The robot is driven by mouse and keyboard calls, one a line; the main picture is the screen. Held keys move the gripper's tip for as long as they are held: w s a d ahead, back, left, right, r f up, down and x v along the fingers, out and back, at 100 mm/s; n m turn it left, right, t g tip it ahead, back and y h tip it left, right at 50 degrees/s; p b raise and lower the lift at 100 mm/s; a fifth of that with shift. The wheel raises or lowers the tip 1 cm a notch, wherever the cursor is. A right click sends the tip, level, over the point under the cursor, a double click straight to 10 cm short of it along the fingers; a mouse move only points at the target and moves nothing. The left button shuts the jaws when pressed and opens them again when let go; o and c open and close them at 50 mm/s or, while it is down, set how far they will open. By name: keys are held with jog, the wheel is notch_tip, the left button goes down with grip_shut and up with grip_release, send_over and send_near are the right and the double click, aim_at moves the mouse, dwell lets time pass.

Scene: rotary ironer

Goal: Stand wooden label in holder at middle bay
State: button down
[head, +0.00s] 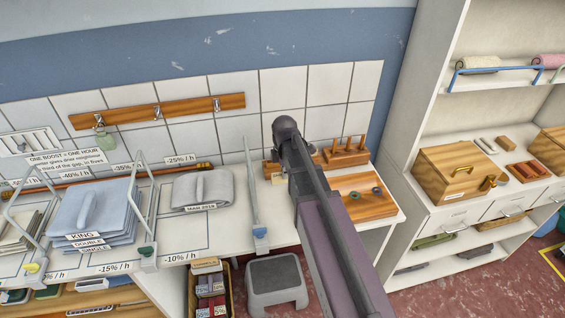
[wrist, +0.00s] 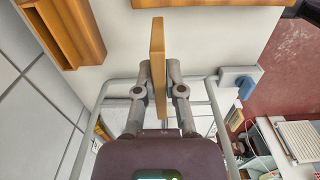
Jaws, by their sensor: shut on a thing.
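In the wrist view my gripper (wrist: 158,77) is shut on the wooden label (wrist: 157,50), a thin plate seen nearly edge-on between the fingertips. The label is over the pale counter, near a grey wire divider (wrist: 203,79). In the head view my arm hides the gripper, and I cannot make out the label for sure. Dividers along the counter carry coloured blocks at their front feet: yellow (head: 33,267), green (head: 147,252) and blue (head: 260,232). The middle bay holds a blue folded stack (head: 95,207). I cannot tell which part is the label holder.
A grey folded cloth (head: 203,190) lies right of the blue stack. A pegged wooden block (head: 347,157) and a wooden board (head: 362,196) are at the counter's right end. A grey stool (head: 273,278) stands below. Shelving with a wooden box (head: 455,172) is farther right.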

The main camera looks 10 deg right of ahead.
jog(key=shift+s+r, duration=0.1)
jog(key=shift+s, duration=0.95)
dwell(0.4)
